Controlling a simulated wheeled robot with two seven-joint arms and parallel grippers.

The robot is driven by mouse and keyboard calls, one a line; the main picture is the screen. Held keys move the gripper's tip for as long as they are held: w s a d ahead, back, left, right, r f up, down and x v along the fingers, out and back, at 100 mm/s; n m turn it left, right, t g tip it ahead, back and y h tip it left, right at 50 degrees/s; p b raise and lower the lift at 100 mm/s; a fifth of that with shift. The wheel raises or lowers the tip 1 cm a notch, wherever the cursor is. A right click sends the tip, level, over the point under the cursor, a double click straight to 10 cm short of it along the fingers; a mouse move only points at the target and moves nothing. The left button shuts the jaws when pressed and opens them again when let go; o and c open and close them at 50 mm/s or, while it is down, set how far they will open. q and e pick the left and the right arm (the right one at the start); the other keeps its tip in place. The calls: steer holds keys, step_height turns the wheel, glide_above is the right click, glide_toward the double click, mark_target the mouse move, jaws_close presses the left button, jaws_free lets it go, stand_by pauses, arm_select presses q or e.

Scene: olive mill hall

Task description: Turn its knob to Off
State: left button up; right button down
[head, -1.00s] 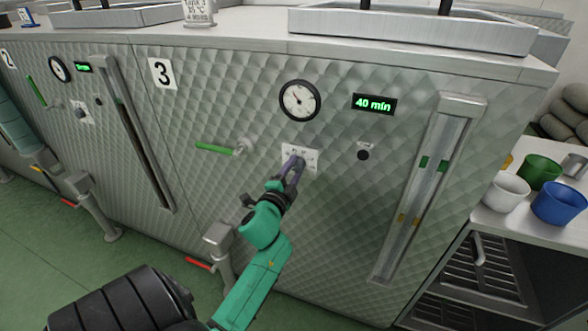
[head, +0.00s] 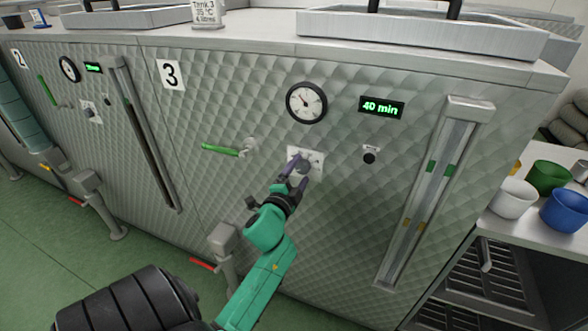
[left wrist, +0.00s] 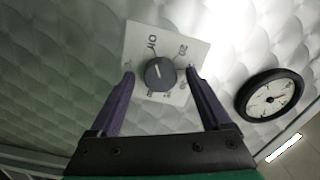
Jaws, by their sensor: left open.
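The grey round knob (head: 304,167) sits on a white label plate (head: 318,158) on the front of tank 3, below the dial. In the left wrist view the knob (left wrist: 159,74) has a short white mark pointing up and slightly left, toward the word Off at the plate's upper left. Other markings ring the knob; they are too small to read surely. My left gripper (head: 294,176) is open in front of the plate. In the left wrist view its purple fingers stand on either side of the knob with gaps. My right gripper is out of view.
A round gauge (head: 306,103) and a display reading 40 min (head: 381,108) are above. A green-handled valve (head: 228,149) sticks out to the left, a black button (head: 369,157) is at the right. Cups (head: 513,198) stand on a side table.

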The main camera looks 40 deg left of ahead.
arm_select(q)
steer(key=b+v, duration=0.3)
steer(key=v, duration=1.1)
steer(key=shift+s, duration=0.2)
steer(key=shift+d+f, duration=0.1)
steer(key=shift+d, duration=0.05)
steer(key=s+d+f+n+g+h, duration=0.1)
steer(key=d+f+n+g+h, duration=0.25)
steer(key=f, duration=1.45)
steer(key=d+f+n+g+h, duration=0.15)
steer(key=d+f+g, duration=0.35)
steer(key=f, duration=1.2)
steer(key=s+d+f+g+h, duration=0.1)
steer(key=s+d+f+g, duration=0.15)
steer(key=s+f, duration=0.85)
steer(key=s+a+f+n+g, duration=0.2)
steer(key=s+f+g, duration=0.3)
steer(key=s+f, duration=0.5)
steer(key=s, duration=0.4)
steer(key=shift+a+n, duration=0.35)
steer(key=shift+n, duration=0.05)
